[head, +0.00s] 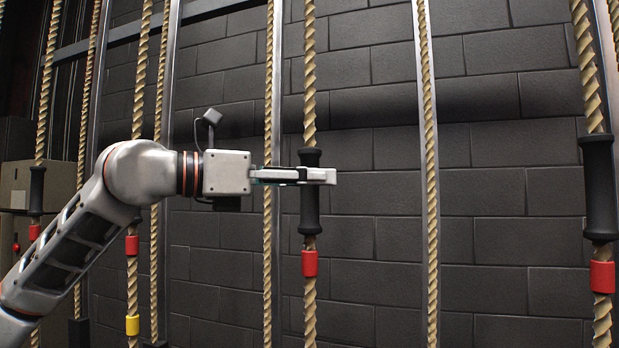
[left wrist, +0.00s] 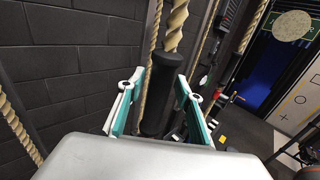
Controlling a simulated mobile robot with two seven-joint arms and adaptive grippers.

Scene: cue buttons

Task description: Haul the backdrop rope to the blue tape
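A tan rope (head: 309,75) hangs in the middle of the head view with a black handle (head: 309,212) on it and red tape (head: 309,263) just below. My left gripper (head: 318,177) is level with the upper part of this handle, one finger crossing in front of it. In the left wrist view the handle (left wrist: 161,95) stands between the two fingers of my left gripper (left wrist: 160,76), with a gap seen on each side, so the gripper looks open around it. No blue tape and no rope label show. My right gripper is not in view.
Other ropes hang alongside: one at right with a black handle (head: 599,187) and red tape (head: 602,277), one at left with yellow tape (head: 132,325), and a plain one (head: 430,130). Metal rails stand between ropes before a dark block wall (head: 500,190). Boxes (head: 50,186) stand far left.

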